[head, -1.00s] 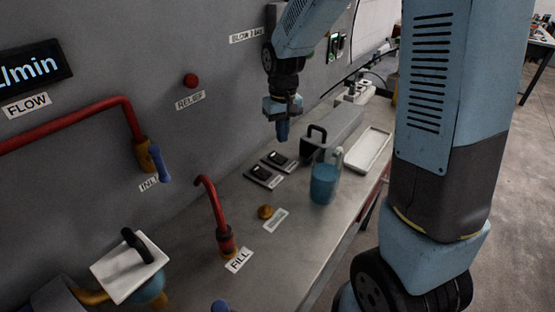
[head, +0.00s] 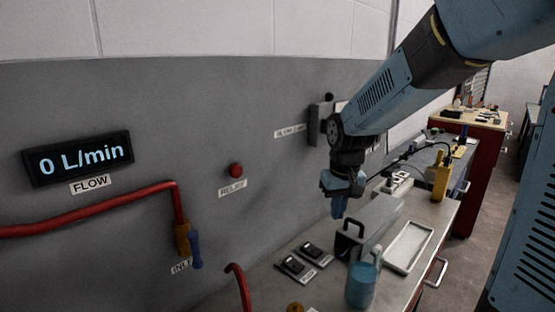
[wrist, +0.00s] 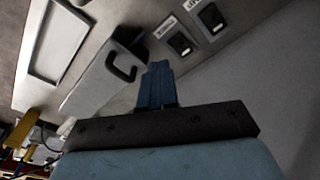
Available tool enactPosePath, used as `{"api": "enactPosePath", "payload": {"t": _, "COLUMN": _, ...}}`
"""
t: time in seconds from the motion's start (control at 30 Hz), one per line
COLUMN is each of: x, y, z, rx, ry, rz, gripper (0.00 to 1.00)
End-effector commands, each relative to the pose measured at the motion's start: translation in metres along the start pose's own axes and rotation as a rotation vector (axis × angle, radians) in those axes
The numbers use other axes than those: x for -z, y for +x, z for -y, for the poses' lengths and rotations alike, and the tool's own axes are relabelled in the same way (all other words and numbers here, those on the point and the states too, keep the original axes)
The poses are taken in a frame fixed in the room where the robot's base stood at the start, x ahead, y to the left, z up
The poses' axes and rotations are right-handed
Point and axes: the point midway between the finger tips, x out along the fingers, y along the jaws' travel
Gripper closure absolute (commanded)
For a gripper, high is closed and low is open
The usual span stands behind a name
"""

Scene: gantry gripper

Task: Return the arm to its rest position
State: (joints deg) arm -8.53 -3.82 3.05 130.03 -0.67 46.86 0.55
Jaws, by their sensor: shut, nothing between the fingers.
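My gripper (head: 339,207) hangs at the end of my blue arm in the head view, pointing down above the bench. Its fingers are together with nothing between them. In the wrist view my gripper (wrist: 157,75) also shows shut and empty. Below and beside it in the head view is a grey case with a black handle (head: 375,222). The gripper appears apart from it, though the exact gap is hard to tell.
A blue jug (head: 361,286), a white tray (head: 408,247) and two black switches (head: 296,267) are on the bench. On the grey panel are a flow display (head: 78,158) reading 0 L/min, a red pipe (head: 110,212) and a red relief button (head: 236,170).

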Motion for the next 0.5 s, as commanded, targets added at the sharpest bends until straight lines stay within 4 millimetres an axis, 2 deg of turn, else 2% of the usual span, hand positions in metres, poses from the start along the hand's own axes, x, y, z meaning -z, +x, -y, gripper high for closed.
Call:
{"api": "enactPosePath", "payload": {"t": 0.03, "x": -0.008, "y": -0.012, "z": -0.005, "rx": -0.003, "ry": 0.012, "rz": -0.023, "gripper": 1.00}}
{"api": "enactPosePath", "payload": {"t": 0.2, "x": -0.035, "y": -0.044, "z": -0.018, "rx": -0.012, "ry": 0.047, "rz": -0.087, "gripper": 1.00}}
{"api": "enactPosePath", "payload": {"t": 0.5, "x": -0.089, "y": -0.089, "z": -0.034, "rx": -0.027, "ry": 0.107, "rz": -0.199, "gripper": 1.00}}
